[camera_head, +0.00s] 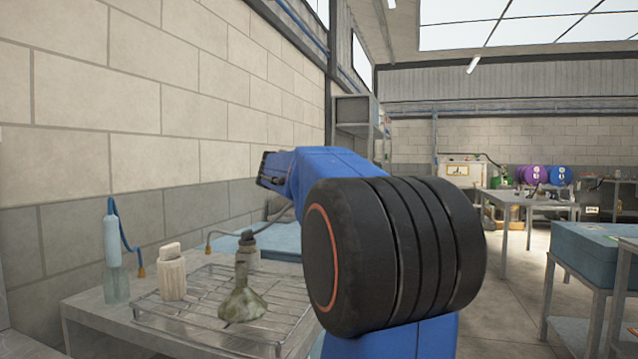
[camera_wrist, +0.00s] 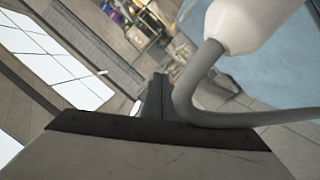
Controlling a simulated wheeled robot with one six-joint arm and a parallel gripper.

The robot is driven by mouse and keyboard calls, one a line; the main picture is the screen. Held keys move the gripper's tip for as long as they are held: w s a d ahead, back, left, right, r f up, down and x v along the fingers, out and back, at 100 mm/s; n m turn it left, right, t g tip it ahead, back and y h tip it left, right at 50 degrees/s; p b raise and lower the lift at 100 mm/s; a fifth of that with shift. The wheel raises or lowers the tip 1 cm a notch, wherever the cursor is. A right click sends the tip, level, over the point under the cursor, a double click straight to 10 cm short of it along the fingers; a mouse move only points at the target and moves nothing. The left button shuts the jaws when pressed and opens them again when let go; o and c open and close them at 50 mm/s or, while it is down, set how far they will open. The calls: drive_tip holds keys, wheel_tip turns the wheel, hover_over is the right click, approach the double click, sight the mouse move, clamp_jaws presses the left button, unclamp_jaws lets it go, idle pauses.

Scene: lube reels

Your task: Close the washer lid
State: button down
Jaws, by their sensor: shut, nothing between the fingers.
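A blue, flat-topped surface (camera_head: 283,240), perhaps part of the washer, shows behind the wire rack at the wall. My arm hides much of it, and I cannot tell whether its lid is up or down. In the wrist view a light-blue surface (camera_wrist: 285,60) fills the upper right, partly behind a white rounded part (camera_wrist: 240,22) with a thick grey hose (camera_wrist: 187,90). My gripper (camera_wrist: 156,92) shows there as dark, narrow fingers, shut and empty, close beside the hose. Contact cannot be told. In the head view my blue and black arm hides the gripper.
A teal box (camera_head: 590,245) stands on a stand at right. Open floor (camera_head: 510,290) lies between. A workbench (camera_head: 525,198) stands farther back.

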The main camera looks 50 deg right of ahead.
idle(0.3)
drive_tip(key=s+a+r, duration=0.3)
drive_tip(key=a+r, duration=0.3)
drive_tip(key=a, duration=0.3)
drive_tip(key=shift+s+r, duration=0.2)
drive_tip(key=shift+s, duration=0.15)
